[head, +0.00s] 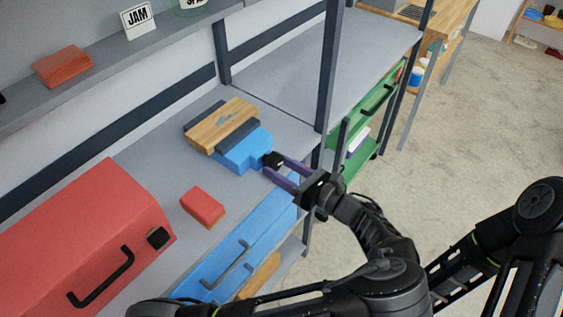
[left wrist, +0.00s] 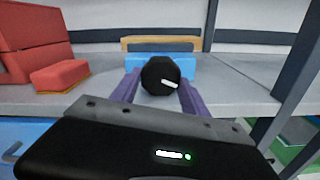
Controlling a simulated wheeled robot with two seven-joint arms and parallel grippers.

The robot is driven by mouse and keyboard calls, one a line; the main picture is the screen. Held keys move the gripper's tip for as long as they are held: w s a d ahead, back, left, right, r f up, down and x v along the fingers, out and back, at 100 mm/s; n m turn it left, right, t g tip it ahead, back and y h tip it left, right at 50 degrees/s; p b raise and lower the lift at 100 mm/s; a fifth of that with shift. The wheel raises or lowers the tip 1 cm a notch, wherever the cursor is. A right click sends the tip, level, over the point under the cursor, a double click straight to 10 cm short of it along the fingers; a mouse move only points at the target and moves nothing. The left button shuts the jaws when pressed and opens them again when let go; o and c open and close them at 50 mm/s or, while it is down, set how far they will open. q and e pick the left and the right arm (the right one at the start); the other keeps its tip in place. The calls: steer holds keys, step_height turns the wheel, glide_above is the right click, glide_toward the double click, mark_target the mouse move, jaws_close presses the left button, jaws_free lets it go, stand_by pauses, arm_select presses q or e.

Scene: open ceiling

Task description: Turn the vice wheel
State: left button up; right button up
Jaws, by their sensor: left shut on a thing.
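The blue vice (head: 245,153) stands on the grey shelf with a wooden block (head: 222,125) between its dark jaws. Its black wheel (head: 273,160) is at the front end. The vice body (left wrist: 176,66) is partly hidden behind the wheel. My right gripper is not in view.
A red brick-like block (head: 203,207) and a red toolbox (head: 91,240) with a black handle sit to the left on the shelf. A blue drawer (head: 235,253) is below. A dark shelf post (head: 329,67) stands close to the right of my left gripper.

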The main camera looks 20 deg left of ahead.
arm_select(q)
steer(key=shift+r+m, duration=0.15)
steer(key=shift+m, duration=0.45)
steer(key=o, duration=1.4)
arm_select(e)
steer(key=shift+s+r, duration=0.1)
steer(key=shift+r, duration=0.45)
arm_select(q)
steer(key=b+v, duration=0.2)
steer(key=v, duration=0.6)
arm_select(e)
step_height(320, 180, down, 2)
arm_select(q)
steer(key=shift+a, duration=0.1)
